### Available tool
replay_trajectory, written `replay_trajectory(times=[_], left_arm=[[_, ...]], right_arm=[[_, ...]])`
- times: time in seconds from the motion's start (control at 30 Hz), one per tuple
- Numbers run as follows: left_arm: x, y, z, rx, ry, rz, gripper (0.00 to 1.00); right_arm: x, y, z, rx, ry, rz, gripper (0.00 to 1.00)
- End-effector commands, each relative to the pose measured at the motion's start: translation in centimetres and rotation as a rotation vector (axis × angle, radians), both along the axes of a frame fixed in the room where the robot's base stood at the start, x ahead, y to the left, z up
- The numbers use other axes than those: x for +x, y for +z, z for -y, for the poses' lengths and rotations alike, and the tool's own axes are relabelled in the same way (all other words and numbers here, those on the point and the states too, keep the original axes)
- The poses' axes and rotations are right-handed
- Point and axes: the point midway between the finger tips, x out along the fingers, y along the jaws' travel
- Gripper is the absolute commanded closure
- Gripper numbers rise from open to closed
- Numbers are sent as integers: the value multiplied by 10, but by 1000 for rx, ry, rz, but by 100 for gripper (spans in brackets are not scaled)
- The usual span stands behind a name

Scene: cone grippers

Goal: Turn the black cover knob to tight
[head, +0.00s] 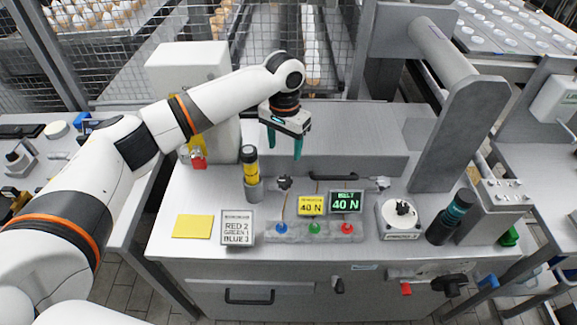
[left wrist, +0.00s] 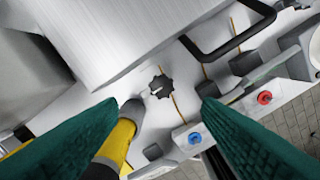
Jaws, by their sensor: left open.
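A small black lobed knob (head: 284,183) stands on the grey bench top, at the foot of the long grey box. It also shows in the left wrist view (left wrist: 160,86), with a light mark on its top. My left gripper (head: 285,147) is open and empty, with its teal fingers pointing down above this knob, apart from it. In the left wrist view the knob lies between and beyond the two fingertips (left wrist: 160,106). A second black knob (head: 403,208) sits on a round white base to the right; I cannot tell from labels which is the cover knob. My right gripper is out of view.
A yellow-and-black cylinder (head: 251,172) stands close left of the knob. A black bar handle (head: 350,178) lies to its right. Two "40 N" displays (head: 346,202) and a strip of coloured buttons (head: 314,229) stand in front. The long grey box (head: 350,150) is behind.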

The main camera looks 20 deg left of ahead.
Motion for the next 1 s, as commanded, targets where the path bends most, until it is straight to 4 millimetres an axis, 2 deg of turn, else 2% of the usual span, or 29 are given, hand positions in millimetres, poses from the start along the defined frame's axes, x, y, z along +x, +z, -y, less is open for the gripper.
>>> replay_trajectory(times=[0.13,0.27,0.37,0.6,0.73,1.0], left_arm=[[-1,-24,0,1,-1,-4,41],[-1,-51,0,1,-2,-4,41],[-1,-71,0,2,-2,-3,41],[-1,-104,1,-1,-3,-1,41],[-1,-112,1,-1,-3,0,41],[-1,-113,1,-1,-3,1,41]], right_arm=[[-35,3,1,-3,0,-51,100],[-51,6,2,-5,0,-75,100],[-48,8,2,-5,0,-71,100],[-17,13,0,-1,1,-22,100],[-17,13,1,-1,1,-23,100],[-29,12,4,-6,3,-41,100]])
